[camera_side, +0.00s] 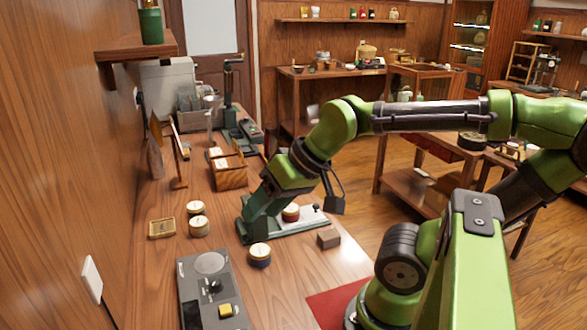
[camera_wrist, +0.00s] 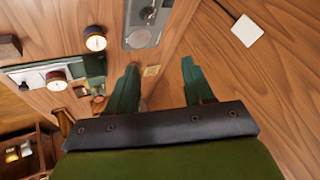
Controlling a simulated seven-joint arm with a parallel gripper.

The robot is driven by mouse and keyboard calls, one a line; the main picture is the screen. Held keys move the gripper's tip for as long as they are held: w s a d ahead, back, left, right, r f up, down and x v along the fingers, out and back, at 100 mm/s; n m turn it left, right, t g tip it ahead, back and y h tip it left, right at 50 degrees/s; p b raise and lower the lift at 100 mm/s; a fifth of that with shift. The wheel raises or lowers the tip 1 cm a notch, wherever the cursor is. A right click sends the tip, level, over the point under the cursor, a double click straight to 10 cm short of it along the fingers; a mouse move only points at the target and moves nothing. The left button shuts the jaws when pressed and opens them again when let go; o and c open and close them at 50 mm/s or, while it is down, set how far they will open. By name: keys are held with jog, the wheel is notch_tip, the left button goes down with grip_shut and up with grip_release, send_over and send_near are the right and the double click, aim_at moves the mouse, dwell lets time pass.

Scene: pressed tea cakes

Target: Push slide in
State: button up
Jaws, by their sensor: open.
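A long green fixture (camera_side: 275,232) lies on the bench, with a pale metal slide (camera_side: 313,219) along its right part. A small knob stands near the slide's right end. A round tea cake or tin (camera_side: 291,212) with a dark red side sits on it. In the wrist view the slide (camera_wrist: 28,76) and this round piece (camera_wrist: 56,79) are at the left. My gripper (camera_side: 252,211) hangs over the fixture's left part, hiding some of it. In the wrist view its two green fingers (camera_wrist: 158,64) are apart with nothing held between them. Whether it touches the fixture cannot be told.
A blue-sided tin (camera_side: 260,255) and a brown block (camera_side: 329,238) are in front of the fixture. A grey control panel (camera_side: 210,290) lies nearer. Two tins (camera_side: 199,227) and a small tray (camera_side: 162,228) are to the left, with a wooden box (camera_side: 229,175) behind.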

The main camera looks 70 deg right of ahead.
jog(key=w+d+f+m+g+h, duration=0.2)
jog(key=w+d+m, duration=0.15)
jog(key=d, duration=0.65)
jog(key=n+g, duration=0.2)
jog(key=g, duration=0.3)
send_over(316, 205)
jog(key=shift+f, duration=1.6)
notch_tip(316, 205, down, 16)
jog(key=shift+d, duration=0.1)
grip_shut()
